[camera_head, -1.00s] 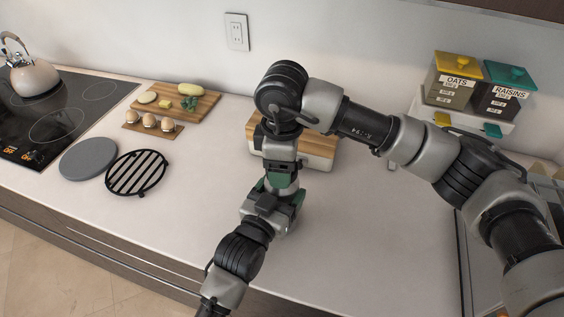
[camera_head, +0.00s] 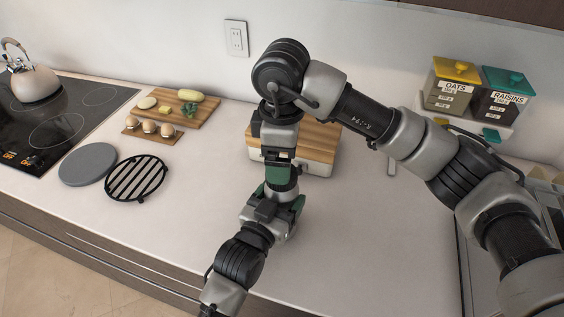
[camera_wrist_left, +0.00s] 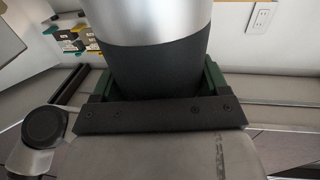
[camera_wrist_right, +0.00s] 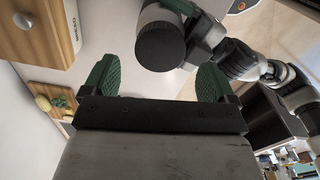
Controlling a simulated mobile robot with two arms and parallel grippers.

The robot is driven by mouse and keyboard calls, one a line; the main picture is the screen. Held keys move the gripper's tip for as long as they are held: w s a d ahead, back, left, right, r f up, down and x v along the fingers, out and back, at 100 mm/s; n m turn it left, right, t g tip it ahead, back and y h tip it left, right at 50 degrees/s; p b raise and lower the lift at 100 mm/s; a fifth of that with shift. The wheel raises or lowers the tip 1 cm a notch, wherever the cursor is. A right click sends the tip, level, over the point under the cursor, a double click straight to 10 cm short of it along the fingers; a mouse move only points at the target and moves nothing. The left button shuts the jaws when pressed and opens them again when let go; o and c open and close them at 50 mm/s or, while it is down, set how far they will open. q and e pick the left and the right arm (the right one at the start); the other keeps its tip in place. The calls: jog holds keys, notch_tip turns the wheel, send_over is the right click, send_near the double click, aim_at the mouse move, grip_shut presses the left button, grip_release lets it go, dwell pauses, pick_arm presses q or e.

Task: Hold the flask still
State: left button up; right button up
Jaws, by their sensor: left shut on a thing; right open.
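The flask (camera_wrist_left: 155,55) is a cylinder with a silver upper part and a dark grey band, seen close up in the left wrist view. My left gripper (camera_wrist_left: 155,95) is shut on its dark band, with green fingers on both sides. In the head view my left gripper (camera_head: 275,215) holds the flask over the counter near the front; my right gripper partly hides it. In the right wrist view the flask's round black top (camera_wrist_right: 161,46) shows beyond my right gripper (camera_wrist_right: 155,80), whose green fingers are spread apart with nothing between them.
A white box with a wooden lid (camera_head: 320,142) stands just behind the grippers. A black trivet (camera_head: 136,178), grey disc (camera_head: 87,164), egg holder (camera_head: 150,132) and cutting board (camera_head: 185,108) lie left. Oats and raisins containers (camera_head: 477,90) stand back right. The counter's centre right is clear.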

jog(key=shift+r, duration=0.1)
jog(key=shift+c, duration=0.2)
jog(key=n, duration=0.6)
jog(key=shift+r+n, duration=0.2)
jog(key=shift+n, duration=0.1)
jog(key=n, duration=0.5)
jog(key=shift+r+n, duration=0.2)
jog(key=shift+n, duration=0.2)
jog(key=n, duration=0.5)
jog(key=shift+r+n, duration=0.2)
jog(key=shift+n, duration=0.2)
jog(key=n, duration=0.5)
jog(key=shift+r+n, duration=0.2)
jog(key=shift+n, duration=0.2)
jog(key=n, duration=0.5)
jog(key=shift+r+n, duration=0.2)
jog(key=shift+n, duration=0.2)
jog(key=n, duration=0.6)
jog(key=shift+a+r, duration=0.1)
jog(key=shift+r, duration=0.1)
jog(key=n, duration=0.5)
jog(key=shift+r+n, duration=0.2)
jog(key=shift+n, duration=0.2)
jog(key=n, duration=0.6)
jog(key=shift+r, duration=0.15)
